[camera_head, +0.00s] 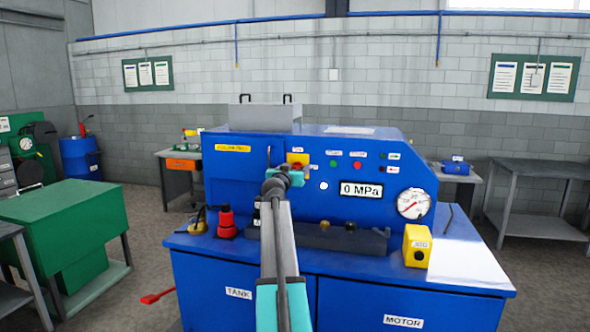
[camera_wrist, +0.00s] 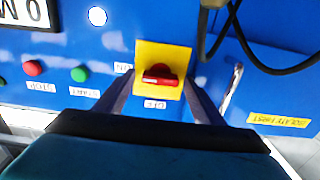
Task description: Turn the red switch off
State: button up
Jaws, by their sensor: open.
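The red switch (camera_wrist: 160,74) sits on a yellow plate (camera_wrist: 172,51) on the blue machine's panel. In the wrist view its handle lies roughly level across the picture, with a small label to its left and another below the plate. My gripper (camera_wrist: 161,80) is open, with one finger on each side of the plate; I cannot tell whether either touches it. In the head view the yellow plate (camera_head: 297,158) shows just above my gripper (camera_head: 290,170). My wrist hides part of the switch area there, and the fingertips are hard to make out.
Beside the switch in the wrist view are a green button (camera_wrist: 79,74), a red button (camera_wrist: 32,68) and black cables (camera_wrist: 262,62). The head view shows a pressure display (camera_head: 361,190) reading 0 MPa, a gauge (camera_head: 413,203) and a yellow box (camera_head: 417,245) on the machine.

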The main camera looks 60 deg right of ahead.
jog(key=c, duration=1)
jog(key=shift+c, duration=0.2)
